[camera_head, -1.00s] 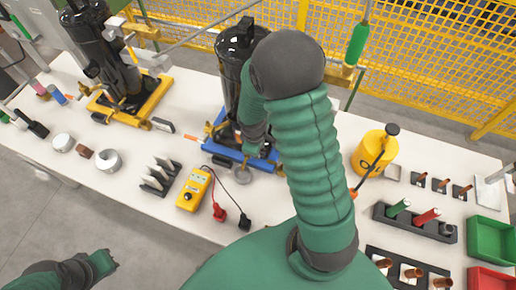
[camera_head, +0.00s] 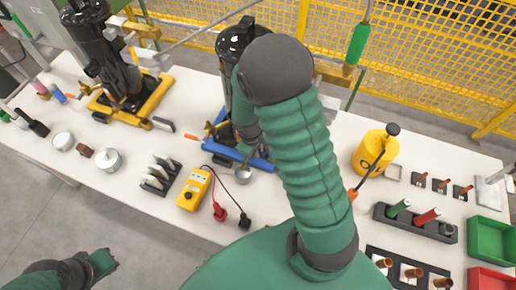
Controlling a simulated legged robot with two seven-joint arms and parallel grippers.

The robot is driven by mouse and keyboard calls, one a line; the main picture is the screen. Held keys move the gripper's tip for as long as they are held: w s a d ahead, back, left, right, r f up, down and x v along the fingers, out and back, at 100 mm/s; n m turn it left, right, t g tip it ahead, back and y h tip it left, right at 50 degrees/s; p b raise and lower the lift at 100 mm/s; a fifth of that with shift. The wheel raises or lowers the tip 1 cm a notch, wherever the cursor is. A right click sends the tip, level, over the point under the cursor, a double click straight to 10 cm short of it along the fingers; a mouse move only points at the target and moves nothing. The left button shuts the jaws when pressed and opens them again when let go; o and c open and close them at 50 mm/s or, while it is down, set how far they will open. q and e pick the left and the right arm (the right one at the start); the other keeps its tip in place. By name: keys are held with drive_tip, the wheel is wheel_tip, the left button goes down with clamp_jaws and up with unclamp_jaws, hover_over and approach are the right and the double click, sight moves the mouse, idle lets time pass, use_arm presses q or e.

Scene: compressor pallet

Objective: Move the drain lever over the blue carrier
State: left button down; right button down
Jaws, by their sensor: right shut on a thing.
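The blue carrier (camera_head: 263,165) lies on the white table under a black compressor cylinder (camera_head: 234,43), at the centre. My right arm reaches across the cylinder and hides part of it. My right gripper (camera_head: 243,152) points down at the carrier's front side, low over it. It is shut on the drain lever, which its fingers and my arm mostly hide. A small round metal cup (camera_head: 243,177) stands just in front of the carrier. My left gripper (camera_head: 104,262) is empty off the table's front edge, at the lower left; its jaw opening is unclear.
A yellow meter (camera_head: 194,188) with red and black leads lies in front of the carrier. A second cylinder stands on a yellow carrier (camera_head: 152,107) at the left. A yellow can (camera_head: 370,152), a dark tool rack (camera_head: 377,211) and a green bin (camera_head: 488,238) are at the right.

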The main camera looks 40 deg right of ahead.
drive_tip(key=shift+w+a+m+g+p, duration=0.1)
drive_tip(key=shift+a+m+g+p, duration=0.25)
drive_tip(key=shift+m, duration=0.95)
drive_tip(key=shift+w+a+m+g+p, duration=0.15)
drive_tip(key=shift+a+m+p, duration=0.4)
drive_tip(key=shift+m, duration=0.75)
drive_tip(key=shift+s, duration=0.1)
drive_tip(key=c, duration=1.5)
unclamp_jaws()
drive_tip(key=shift+r, duration=0.1)
drive_tip(key=a+r, duration=0.1)
drive_tip(key=r, duration=0.4)
drive_tip(key=a+r, duration=0.1)
drive_tip(key=r, duration=0.5)
drive_tip(key=a+r+p, duration=0.1)
drive_tip(key=r, duration=0.4)
drive_tip(key=shift+w+a+r, duration=0.15)
drive_tip(key=shift+w, duration=0.25)
